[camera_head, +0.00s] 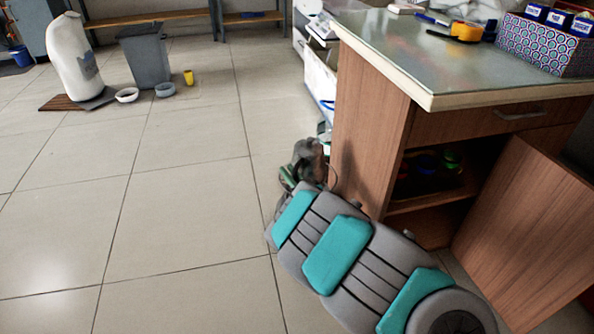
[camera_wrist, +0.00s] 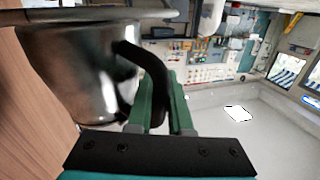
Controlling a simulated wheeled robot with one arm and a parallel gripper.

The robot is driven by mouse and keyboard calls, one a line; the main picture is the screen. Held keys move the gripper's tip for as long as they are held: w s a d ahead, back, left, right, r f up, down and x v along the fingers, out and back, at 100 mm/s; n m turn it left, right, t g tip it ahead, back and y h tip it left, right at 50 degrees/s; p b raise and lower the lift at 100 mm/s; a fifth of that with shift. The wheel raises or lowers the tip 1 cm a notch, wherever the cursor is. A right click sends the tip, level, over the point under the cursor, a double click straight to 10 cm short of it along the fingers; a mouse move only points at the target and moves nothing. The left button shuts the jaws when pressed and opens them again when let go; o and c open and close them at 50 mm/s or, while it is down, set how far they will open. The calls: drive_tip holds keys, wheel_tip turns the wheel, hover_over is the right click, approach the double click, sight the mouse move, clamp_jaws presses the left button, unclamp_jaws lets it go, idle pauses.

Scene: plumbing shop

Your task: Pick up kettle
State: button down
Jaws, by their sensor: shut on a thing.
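The kettle (camera_wrist: 75,75) is a shiny metal vessel with a wide rim and a curved black handle, filling the left of the wrist view. My gripper (camera_wrist: 163,95) has green fingers shut on the black handle, with the kettle's body to their left. In the head view the kettle (camera_head: 309,155) is a small dark shape beside the counter's left side panel, partly hidden by my arm. My gripper (camera_head: 288,178) shows there only as a bit of green. Whether the kettle touches the panel cannot be told.
A wooden counter (camera_head: 370,125) with an open cabinet door (camera_head: 530,235) stands at the right. A patterned box (camera_head: 543,45) and tape lie on top. A grey bin (camera_head: 146,58), a white sack (camera_head: 73,55) and bowls stand far left. The tiled floor between is clear.

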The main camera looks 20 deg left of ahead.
drive_tip(key=shift+r, duration=0.1)
wheel_tip(320, 180, up, 10)
drive_tip(key=p, duration=0.1)
drive_tip(key=shift+p, duration=0.35)
idle(0.5)
